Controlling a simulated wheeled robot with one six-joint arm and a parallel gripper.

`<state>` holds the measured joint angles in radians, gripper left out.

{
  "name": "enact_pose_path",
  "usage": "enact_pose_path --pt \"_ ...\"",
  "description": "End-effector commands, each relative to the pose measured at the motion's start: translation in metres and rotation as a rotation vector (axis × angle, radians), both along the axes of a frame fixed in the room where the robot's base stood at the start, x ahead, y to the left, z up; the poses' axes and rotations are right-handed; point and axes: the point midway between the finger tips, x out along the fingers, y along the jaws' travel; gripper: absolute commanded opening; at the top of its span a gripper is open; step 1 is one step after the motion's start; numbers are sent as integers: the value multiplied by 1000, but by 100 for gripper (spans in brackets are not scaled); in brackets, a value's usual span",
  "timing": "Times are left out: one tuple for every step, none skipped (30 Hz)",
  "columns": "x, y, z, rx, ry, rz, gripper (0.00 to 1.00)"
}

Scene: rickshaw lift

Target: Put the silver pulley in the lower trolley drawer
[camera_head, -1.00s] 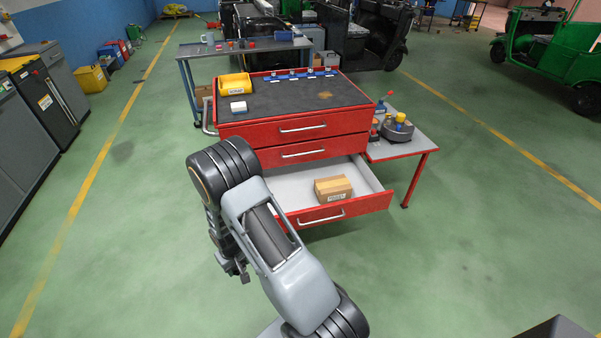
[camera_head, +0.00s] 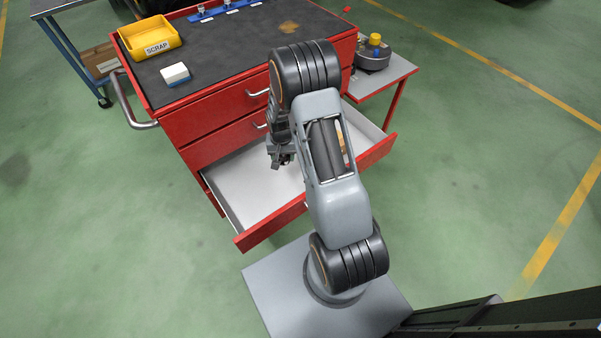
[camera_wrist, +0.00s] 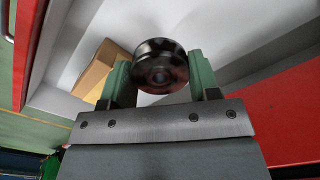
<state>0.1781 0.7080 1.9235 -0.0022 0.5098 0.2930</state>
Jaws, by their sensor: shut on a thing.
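The lower trolley drawer (camera_head: 268,228) is pulled open, with a pale grey inside and a red front. My gripper (camera_head: 281,160) is over the open drawer in the head view, pointing down. In the wrist view my gripper (camera_wrist: 161,78) has its two green fingers shut on the silver pulley (camera_wrist: 160,62), a round, dark, shiny metal wheel with a hub. The drawer's pale floor (camera_wrist: 225,22) shows behind the pulley, which appears held above it. The pulley cannot be made out in the head view.
A cardboard box (camera_wrist: 97,68) lies in the drawer, left of the pulley in the wrist view; my arm mostly hides it in the head view. The trolley top (camera_head: 235,62) carries a yellow SCRAP bin (camera_head: 150,40) and a white block (camera_head: 175,74). A side shelf (camera_head: 385,80) stands right.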

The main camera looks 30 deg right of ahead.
Motion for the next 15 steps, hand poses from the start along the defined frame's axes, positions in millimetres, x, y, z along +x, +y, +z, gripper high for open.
enact_pose_path --pt "8 -22 -24 -1 -7 -96 26" --pt "11 -34 -27 -1 -7 -150 26" --pt "14 -49 -31 -1 -7 -220 26" --pt "16 -60 -34 -1 -7 -270 26" --pt "17 -70 -36 -1 -7 -319 26" --pt "19 -83 -37 -1 -7 -379 26" --pt "19 -92 -39 -1 -7 -423 26" --pt "20 -100 -40 -1 -7 -463 26" --pt "20 -110 -41 0 -5 -513 26" --pt "21 -117 -42 0 -5 -546 26" --pt "21 -124 -43 0 -5 -578 26" --pt "21 -131 -43 0 -5 -616 26" --pt "20 -136 -43 0 -5 -641 26" --pt "20 -141 -43 0 -5 -664 26" --pt "20 -145 -42 0 -5 -689 26"
